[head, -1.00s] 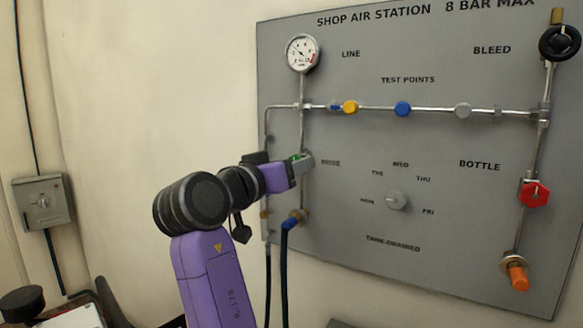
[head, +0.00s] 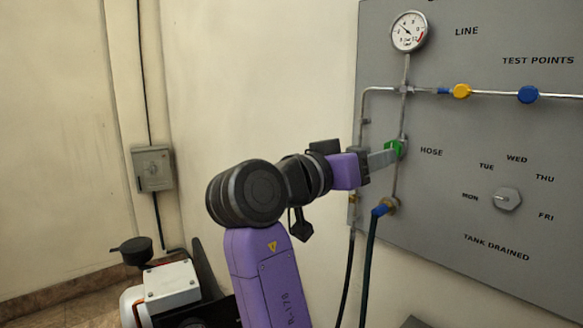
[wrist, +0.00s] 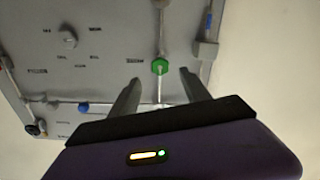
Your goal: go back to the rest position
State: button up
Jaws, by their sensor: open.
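My purple arm reaches up to the left side of the grey air station panel (head: 455,190). My gripper (head: 392,156) is in front of the green hose valve knob (head: 395,148), left of the HOSE label. In the wrist view my gripper (wrist: 157,86) has its two fingers spread wide. The green knob (wrist: 160,67) shows between and just beyond the fingertips, with a visible gap on each side, so nothing is held.
A pressure gauge (head: 409,32) sits above the knob, and yellow (head: 461,91) and blue (head: 528,94) test points lie along the pipe. A grey wall box (head: 152,168) is at left. Bare wall lies left of the panel.

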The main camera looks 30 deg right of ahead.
jog(key=w+a+r+n+t, duration=0.3)
jog(key=w+r+t, duration=0.1)
jog(key=w+t, duration=0.15)
jog(key=w+a+f+n+t+y, duration=0.3)
jog(key=a+f+n+t+y, duration=0.25)
jog(key=n+t, duration=0.2)
jog(key=s+a+f+n+t+y+p, duration=0.1)
jog(key=s+a+f+n+t+y, duration=0.15)
jog(key=s+a+f+y, duration=0.4)
jog(key=s+a+f+n+t+y+p, duration=0.1)
jog(key=s+a+f+n+y+p, duration=0.2)
jog(key=f, duration=0.7)
jog(key=s+f+m+g+p, duration=0.1)
jog(key=s+f, duration=0.3)
jog(key=s, duration=0.8)
jog(key=s+d+f+m+g+y+p, duration=0.1)
jog(key=s+f+g, duration=0.2)
jog(key=s, duration=0.9)
jog(key=s+d+f+m+g+y+p, duration=0.1)
jog(key=s+f, duration=0.5)
jog(key=s, duration=0.6)
jog(key=shift+s+f+m+g+p, duration=0.2)
jog(key=shift+s+m+g+p, duration=0.15)
jog(key=shift+g, duration=0.3)
jog(key=shift+d, duration=0.1)
